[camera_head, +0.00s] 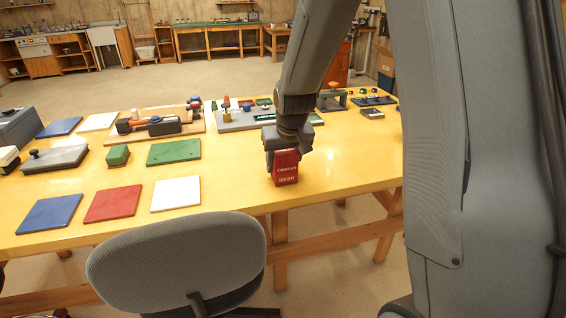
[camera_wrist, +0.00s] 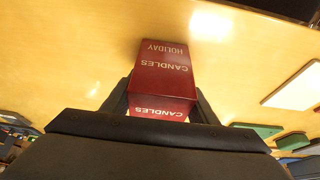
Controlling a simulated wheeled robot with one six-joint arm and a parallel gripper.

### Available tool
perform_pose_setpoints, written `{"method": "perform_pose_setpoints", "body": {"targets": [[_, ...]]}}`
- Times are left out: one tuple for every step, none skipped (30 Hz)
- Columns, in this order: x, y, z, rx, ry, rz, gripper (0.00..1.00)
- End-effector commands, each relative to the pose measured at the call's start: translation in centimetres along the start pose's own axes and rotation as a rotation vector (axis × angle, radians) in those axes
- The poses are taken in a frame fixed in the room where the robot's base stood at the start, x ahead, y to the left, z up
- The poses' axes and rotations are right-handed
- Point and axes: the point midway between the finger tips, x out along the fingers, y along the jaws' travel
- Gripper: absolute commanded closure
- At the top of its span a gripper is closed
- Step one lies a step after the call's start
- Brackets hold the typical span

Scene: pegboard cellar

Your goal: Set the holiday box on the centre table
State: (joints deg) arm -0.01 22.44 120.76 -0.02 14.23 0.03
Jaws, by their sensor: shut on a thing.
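The holiday box (camera_head: 286,168) is a small red box. In the wrist view the box (camera_wrist: 160,66) reads "CANDLES HOLIDAY". My gripper (camera_head: 283,156) points down and is shut on the box, with a finger on each side of it. In the wrist view my gripper (camera_wrist: 160,102) covers the lower part of the box. The box is upright at the front part of the long yellow wooden table (camera_head: 345,172). I cannot tell whether its underside touches the tabletop.
Blue (camera_head: 50,214), red (camera_head: 113,204) and white (camera_head: 175,194) tiles lie left of the box. A green plate (camera_head: 173,152) and a tool board (camera_head: 245,117) lie farther back. A grey chair (camera_head: 180,262) stands at the front edge. Bare tabletop surrounds the box.

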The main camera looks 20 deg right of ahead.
Motion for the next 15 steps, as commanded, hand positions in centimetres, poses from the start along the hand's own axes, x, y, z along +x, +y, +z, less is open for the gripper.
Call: {"method": "perform_pose_setpoints", "body": {"targets": [[-0.03,0.00,-0.04,0.000,0.001,0.000,0.73],[-0.03,0.00,-0.04,0.000,0.001,0.000,0.73],[-0.02,0.00,-0.03,0.000,0.000,0.000,0.73],[0.01,0.00,-0.01,0.000,0.000,0.000,0.73],[0.08,0.00,0.02,0.000,0.000,0.000,0.73],[0.20,0.00,0.07,0.000,0.000,0.000,0.73],[0.29,0.00,0.11,0.000,0.000,0.000,0.73],[0.32,0.00,0.14,0.000,-0.001,0.000,0.45],[0.28,0.00,0.13,0.000,-0.001,0.000,0.39],[0.27,0.00,0.13,0.000,-0.001,0.000,0.33],[0.27,0.00,0.13,0.000,-0.001,0.000,0.28],[0.27,0.00,0.13,0.000,-0.001,0.000,0.28],[0.27,0.00,0.13,0.000,-0.001,0.000,0.28],[0.26,0.00,0.12,0.000,-0.001,0.000,0.28],[0.26,0.00,0.12,0.000,-0.001,0.000,0.28]]}}
